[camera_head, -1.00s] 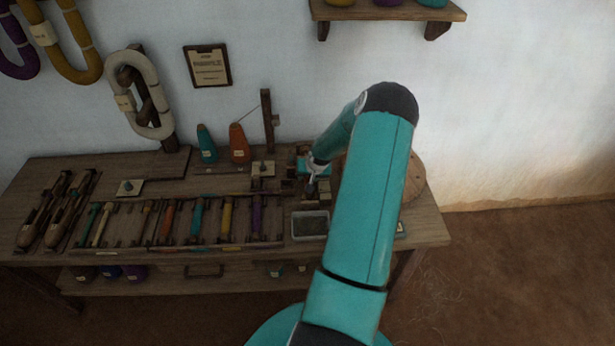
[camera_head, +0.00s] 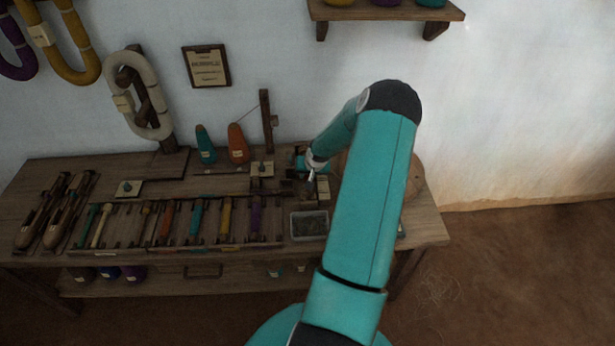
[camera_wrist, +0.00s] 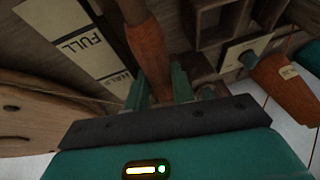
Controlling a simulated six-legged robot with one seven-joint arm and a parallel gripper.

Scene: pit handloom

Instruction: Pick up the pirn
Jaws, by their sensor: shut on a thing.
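The pirn (camera_wrist: 148,50), orange-brown and wound with yarn, stands out between the two green fingers of my gripper (camera_wrist: 158,88) in the wrist view. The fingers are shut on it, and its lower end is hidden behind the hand. In the head view my gripper (camera_head: 311,175) is over the right part of the bench, beside the label plates. The pirn in its hold is too small and covered to make out there.
A rack (camera_head: 170,247) with several coloured pirns lies along the bench front. A grey tray (camera_head: 309,226) is below my gripper in the picture. An orange cone (camera_head: 238,144) and teal cone (camera_head: 205,145) stand behind. A FULL label (camera_wrist: 82,42) is close to the pirn.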

